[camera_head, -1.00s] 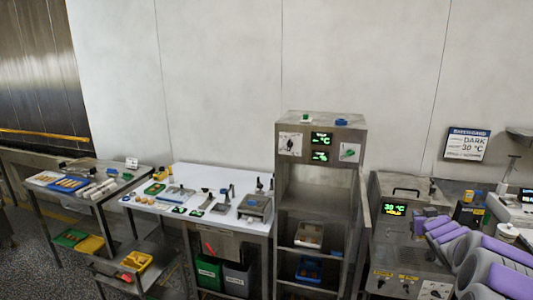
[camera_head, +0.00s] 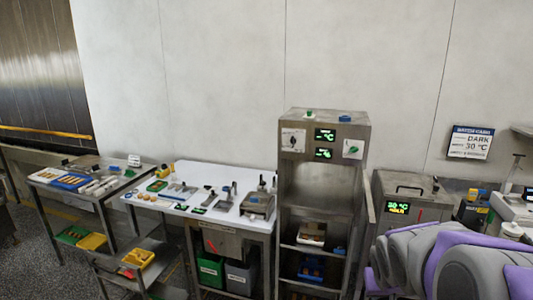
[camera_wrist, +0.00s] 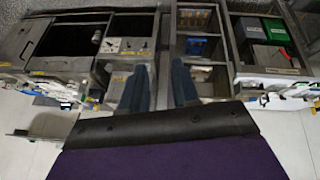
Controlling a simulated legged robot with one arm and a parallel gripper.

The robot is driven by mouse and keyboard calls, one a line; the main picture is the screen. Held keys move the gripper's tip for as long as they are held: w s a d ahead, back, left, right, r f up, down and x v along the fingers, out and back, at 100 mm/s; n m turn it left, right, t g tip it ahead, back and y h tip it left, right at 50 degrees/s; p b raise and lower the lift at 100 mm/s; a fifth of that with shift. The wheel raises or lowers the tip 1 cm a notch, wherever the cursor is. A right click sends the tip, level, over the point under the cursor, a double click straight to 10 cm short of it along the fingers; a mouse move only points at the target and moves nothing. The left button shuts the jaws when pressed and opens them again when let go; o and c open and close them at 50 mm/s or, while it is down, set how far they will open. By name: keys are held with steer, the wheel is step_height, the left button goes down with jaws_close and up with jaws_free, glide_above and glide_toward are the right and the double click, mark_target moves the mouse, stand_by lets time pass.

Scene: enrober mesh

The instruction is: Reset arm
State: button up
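My gripper (camera_wrist: 160,82) shows in the wrist view, with its two dark blue fingers apart and nothing between them. It is open and empty. Beyond the fingers, the wrist view shows the fronts of the metal units upside down. In the head view my grey and purple arm (camera_head: 450,262) fills the lower right corner, in front of the melter with the green 30 °C display (camera_head: 398,207). The gripper itself is out of the head view, and the arm hides the lower front of that melter.
A tall steel cabinet (camera_head: 347,170) with open shelves stands left of the melter. A white-topped table (camera_head: 215,174) holds several small tools. A steel cart (camera_head: 112,192) with trays stands further left. A batch card sign (camera_head: 471,142) hangs on the wall. Floor shows at lower left.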

steer(key=s+a+f+g+y, duration=0.1)
steer(key=s+a, duration=0.5)
steer(key=s, duration=0.8)
steer(key=s+a+f+n+g+y+b, duration=0.1)
steer(key=s+a+f+g, duration=0.2)
steer(key=s, duration=1.2)
steer(key=a+g, duration=0.2)
steer(key=a, duration=0.2)
steer(key=shift+s+f+n+g+y, duration=0.15)
steer(key=shift+s+n+g+y, duration=0.15)
steer(key=shift+g, duration=0.1)
